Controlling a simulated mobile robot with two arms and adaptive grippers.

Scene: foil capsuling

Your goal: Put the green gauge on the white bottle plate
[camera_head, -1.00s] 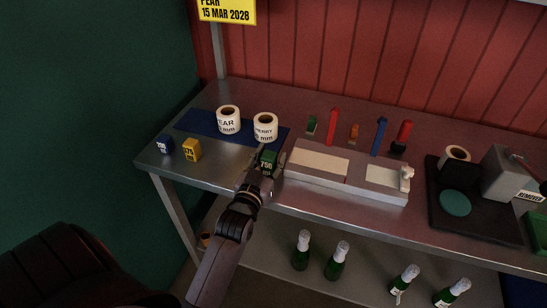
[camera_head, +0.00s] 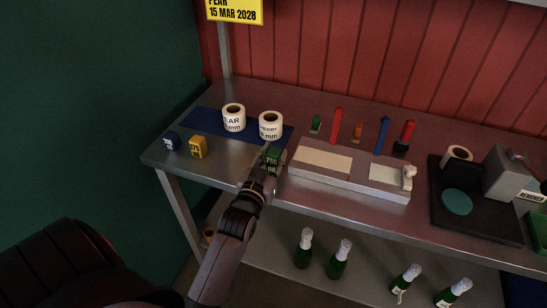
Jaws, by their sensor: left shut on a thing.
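The green gauge (camera_head: 273,155), a small block marked 750, is in my left gripper (camera_head: 268,163) at the front of the steel table. The gripper is shut on it and hides its lower part. The gauge is just left of a long pale fixture (camera_head: 300,177). Two light plates lie on the fixture: a larger cream one (camera_head: 323,159) and a smaller whitish one (camera_head: 386,174) at its right. I cannot tell for sure which is the white bottle plate. My right gripper is not in view.
Two label rolls (camera_head: 233,117) stand on a blue mat (camera_head: 203,122). Several coloured pieces (camera_head: 336,126) stand behind the fixture. A black tray (camera_head: 481,216) is at right. Green bottles (camera_head: 304,250) stand below.

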